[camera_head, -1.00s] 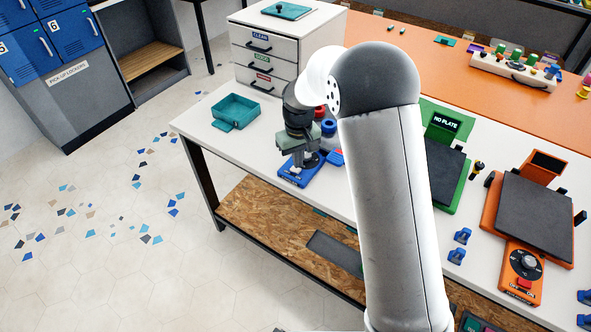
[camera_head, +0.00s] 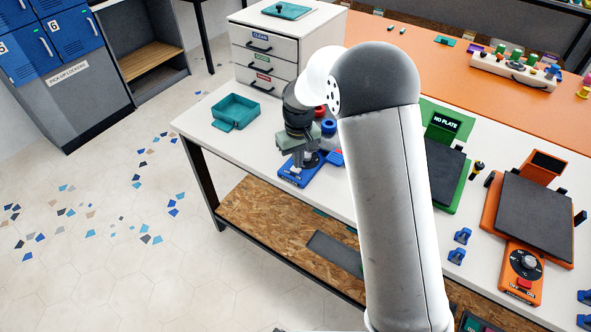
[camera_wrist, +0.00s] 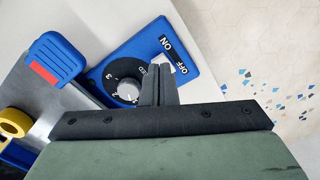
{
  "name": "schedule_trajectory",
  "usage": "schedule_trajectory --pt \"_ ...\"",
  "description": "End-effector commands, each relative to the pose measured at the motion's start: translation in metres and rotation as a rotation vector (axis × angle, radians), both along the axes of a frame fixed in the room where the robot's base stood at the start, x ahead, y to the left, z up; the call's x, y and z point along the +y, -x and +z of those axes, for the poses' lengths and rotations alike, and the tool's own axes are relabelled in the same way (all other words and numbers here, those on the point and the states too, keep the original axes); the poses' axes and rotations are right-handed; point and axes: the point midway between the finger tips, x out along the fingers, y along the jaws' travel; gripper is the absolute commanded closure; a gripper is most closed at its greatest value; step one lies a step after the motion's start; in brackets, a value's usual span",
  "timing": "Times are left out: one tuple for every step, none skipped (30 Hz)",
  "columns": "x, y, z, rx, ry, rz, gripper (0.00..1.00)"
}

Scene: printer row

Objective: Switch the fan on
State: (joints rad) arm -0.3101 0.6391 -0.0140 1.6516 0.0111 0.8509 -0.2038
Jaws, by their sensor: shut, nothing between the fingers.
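The fan's blue control panel (camera_wrist: 190,62) fills the upper middle of the wrist view, with a round grey knob (camera_wrist: 127,91) and white ON and OFF lettering. A light patch, perhaps the switch, shows beside the lettering, partly hidden by my fingers. My gripper (camera_wrist: 160,68) is shut and empty, its fingertips over the panel near the lettering and right of the knob. I cannot tell whether they touch it. In the head view the blue panel (camera_head: 290,180) sits near the table's front edge, with my gripper (camera_head: 298,170) above it.
A teal open box (camera_head: 235,110) stands on the table left of the fan. White drawers (camera_head: 265,55) stand behind. A green printer (camera_head: 468,185) and an orange printer (camera_head: 487,215) stand to the right. A yellow ring (camera_wrist: 15,122) shows left in the wrist view.

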Motion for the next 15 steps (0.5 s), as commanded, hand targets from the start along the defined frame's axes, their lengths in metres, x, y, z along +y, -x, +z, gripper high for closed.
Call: schedule_trajectory --pt "0.0000 0.0000 0.0000 0.000 0.000 0.000 1.00" --pt "0.0000 0.0000 0.0000 0.000 0.000 0.000 1.00" --pt "0.0000 0.0000 0.0000 0.000 0.000 0.000 1.00" --pt "0.0000 0.0000 -0.0001 0.000 0.000 0.000 1.00" --pt "0.0000 0.0000 -0.0002 0.000 0.000 0.000 1.00" --pt "0.0000 0.0000 -0.0004 0.000 0.000 0.000 1.00" --pt "0.0000 0.0000 -0.0006 0.000 0.000 0.000 1.00" --pt "0.0000 0.0000 -0.0009 0.000 0.000 0.000 1.00" --pt "0.0000 0.0000 -0.0014 0.000 0.000 0.000 1.00" --pt "0.0000 0.0000 -0.0019 0.000 0.000 0.000 1.00" --pt "0.0000 0.0000 -0.0023 0.000 0.000 0.000 1.00" --pt "0.0000 0.0000 -0.0030 0.000 0.000 0.000 1.00" --pt "0.0000 0.0000 -0.0035 0.000 0.000 0.000 1.00" --pt "0.0000 0.0000 -0.0040 0.000 0.000 0.000 1.00" --pt "0.0000 0.0000 -0.0046 0.000 0.000 0.000 1.00"
